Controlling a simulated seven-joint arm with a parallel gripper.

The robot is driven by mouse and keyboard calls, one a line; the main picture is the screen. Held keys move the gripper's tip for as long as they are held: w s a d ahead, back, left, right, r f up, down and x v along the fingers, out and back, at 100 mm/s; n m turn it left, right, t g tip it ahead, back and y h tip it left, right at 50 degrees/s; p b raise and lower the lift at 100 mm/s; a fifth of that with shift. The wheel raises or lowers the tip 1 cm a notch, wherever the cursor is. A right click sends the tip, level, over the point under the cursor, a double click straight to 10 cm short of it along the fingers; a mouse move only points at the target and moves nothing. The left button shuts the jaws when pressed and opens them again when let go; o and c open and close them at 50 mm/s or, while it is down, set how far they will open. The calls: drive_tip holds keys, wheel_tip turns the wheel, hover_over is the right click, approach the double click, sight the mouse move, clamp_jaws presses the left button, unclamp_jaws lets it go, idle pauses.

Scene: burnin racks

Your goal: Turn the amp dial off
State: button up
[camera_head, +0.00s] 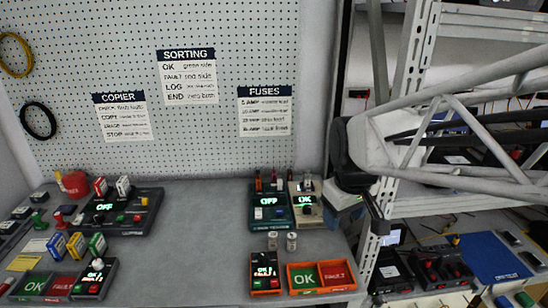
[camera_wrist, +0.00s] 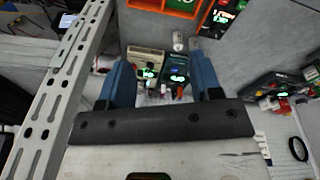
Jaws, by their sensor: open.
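A beige box (camera_head: 306,206) with a lit green "OK" display stands at the back middle of the bench. It has a small dark knob, possibly the amp dial; its markings are too small to read. A teal box (camera_head: 271,213) with a lit display stands beside it on the left. My gripper (camera_head: 376,222) is open and empty, to the right of both boxes and apart from them. In the wrist view, the beige box (camera_wrist: 148,62) and the teal box (camera_wrist: 178,68) show beyond and between the blue fingers of my gripper (camera_wrist: 163,60).
A metal rack post (camera_head: 405,100) stands close on the right. Orange trays (camera_head: 321,291) lie at the front, with two small cylinders (camera_head: 291,241) behind them. A dark panel (camera_head: 125,215) reading "OFF" and several stamps stand left. Bare grey bench (camera_head: 205,240) lies between.

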drive_tip(key=w+f+n+g, duration=0.1)
drive_tip(key=w+f+n, duration=0.15)
drive_tip(key=w, duration=0.55)
drive_tip(key=w+f+n, duration=0.2)
drive_tip(key=w+n, duration=0.1)
drive_tip(key=w, duration=0.5)
drive_tip(key=n, duration=0.5)
hover_over(307, 207)
drive_tip(key=shift+g, duration=0.4)
wheel_tip(307, 207, down, 9)
drive_tip(key=shift+w+d+f, duration=0.1)
drive_tip(key=shift+f, duration=3.9)
drive_tip(key=shift+c, duration=0.4)
drive_tip(key=c, duration=0.9)
drive_tip(key=shift+o, duration=0.2)
